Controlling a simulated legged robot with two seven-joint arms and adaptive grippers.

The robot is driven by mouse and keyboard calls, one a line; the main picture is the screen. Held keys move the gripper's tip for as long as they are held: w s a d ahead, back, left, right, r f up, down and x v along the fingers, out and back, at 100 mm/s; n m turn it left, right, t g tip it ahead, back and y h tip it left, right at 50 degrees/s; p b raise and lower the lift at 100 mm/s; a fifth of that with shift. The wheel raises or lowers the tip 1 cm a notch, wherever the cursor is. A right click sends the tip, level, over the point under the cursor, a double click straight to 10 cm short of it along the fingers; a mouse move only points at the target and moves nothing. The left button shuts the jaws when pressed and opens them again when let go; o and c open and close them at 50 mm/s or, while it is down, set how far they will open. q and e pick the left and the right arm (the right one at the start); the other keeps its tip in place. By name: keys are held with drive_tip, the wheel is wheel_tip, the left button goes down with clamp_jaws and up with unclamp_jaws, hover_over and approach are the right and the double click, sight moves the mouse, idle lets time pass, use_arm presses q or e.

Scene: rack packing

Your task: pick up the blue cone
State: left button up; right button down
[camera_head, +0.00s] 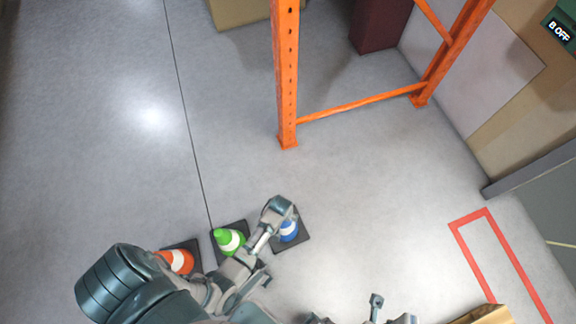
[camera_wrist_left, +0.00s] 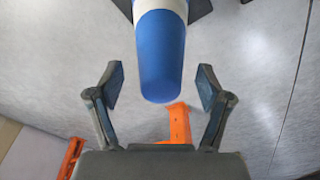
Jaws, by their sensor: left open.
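The blue cone (camera_head: 289,231), with a white band and a dark square base, stands on the floor, partly covered by my left gripper in the head view. My left gripper (camera_head: 281,208) is open at the cone. In the left wrist view, the blue top of the cone (camera_wrist_left: 160,55) reaches between the two spread fingers of my left gripper (camera_wrist_left: 160,87), with a gap on each side. Grey parts, perhaps of my right gripper (camera_head: 377,303), show at the bottom edge of the head view; their jaw state is unclear.
A green cone (camera_head: 229,240) and an orange cone (camera_head: 178,261) stand left of the blue one, close to my left arm. An orange rack frame (camera_head: 286,80) stands behind. A red floor outline (camera_head: 470,250) lies at right. The floor between is clear.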

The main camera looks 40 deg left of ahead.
use_arm(q)
drive_tip(key=shift+a+r, duration=0.15)
drive_tip(key=shift+a, duration=0.05)
drive_tip(key=shift+d+r, duration=0.1)
drive_tip(key=shift+d, duration=0.15)
clamp_jaws()
